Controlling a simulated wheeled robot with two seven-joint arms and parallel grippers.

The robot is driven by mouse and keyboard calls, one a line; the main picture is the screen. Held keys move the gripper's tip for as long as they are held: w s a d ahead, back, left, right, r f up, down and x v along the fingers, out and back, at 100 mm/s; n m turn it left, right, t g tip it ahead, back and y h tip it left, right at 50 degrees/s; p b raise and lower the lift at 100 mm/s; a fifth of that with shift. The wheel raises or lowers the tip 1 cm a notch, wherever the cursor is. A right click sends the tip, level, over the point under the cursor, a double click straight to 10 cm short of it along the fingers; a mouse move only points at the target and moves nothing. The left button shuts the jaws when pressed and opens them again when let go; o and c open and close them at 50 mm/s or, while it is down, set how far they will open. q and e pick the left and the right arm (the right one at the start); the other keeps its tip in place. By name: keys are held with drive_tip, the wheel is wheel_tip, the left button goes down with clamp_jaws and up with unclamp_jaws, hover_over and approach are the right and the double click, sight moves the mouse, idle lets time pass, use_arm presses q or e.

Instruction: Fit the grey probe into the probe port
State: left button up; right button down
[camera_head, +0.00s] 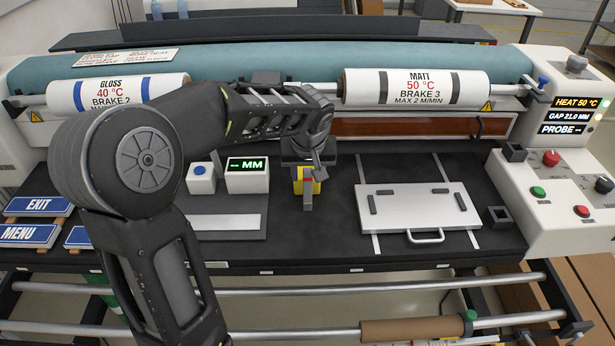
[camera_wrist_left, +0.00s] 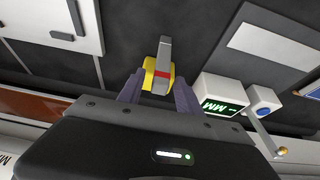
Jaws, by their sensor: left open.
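The grey probe (camera_head: 308,199) with a red band stands at a yellow block (camera_head: 298,187) on the black table, near the middle. In the left wrist view the probe (camera_wrist_left: 164,49) and the yellow block (camera_wrist_left: 149,76) show just beyond my fingertips. My left gripper (camera_head: 309,170) is open over them; its fingers (camera_wrist_left: 158,91) are spread to either side, and no grip is visible. Two black square sockets, one on the right console (camera_head: 515,152) and one beside it (camera_head: 499,216), are open-topped; I cannot tell which is the probe port. My right gripper is out of view.
A white plate with a handle (camera_head: 418,208) lies right of the probe. A display box (camera_head: 247,175) and a blue-button box (camera_head: 201,177) stand to its left. Rollers with GLOSS (camera_head: 118,92) and MATT (camera_head: 415,88) labels run behind. A status panel (camera_head: 563,129) reads "PROBE --".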

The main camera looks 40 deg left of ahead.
use_arm(q)
drive_tip(key=v, duration=0.9)
drive_tip(key=shift+b, duration=0.35)
drive_tip(key=shift+o, duration=0.2)
drive_tip(key=shift+r, duration=0.1)
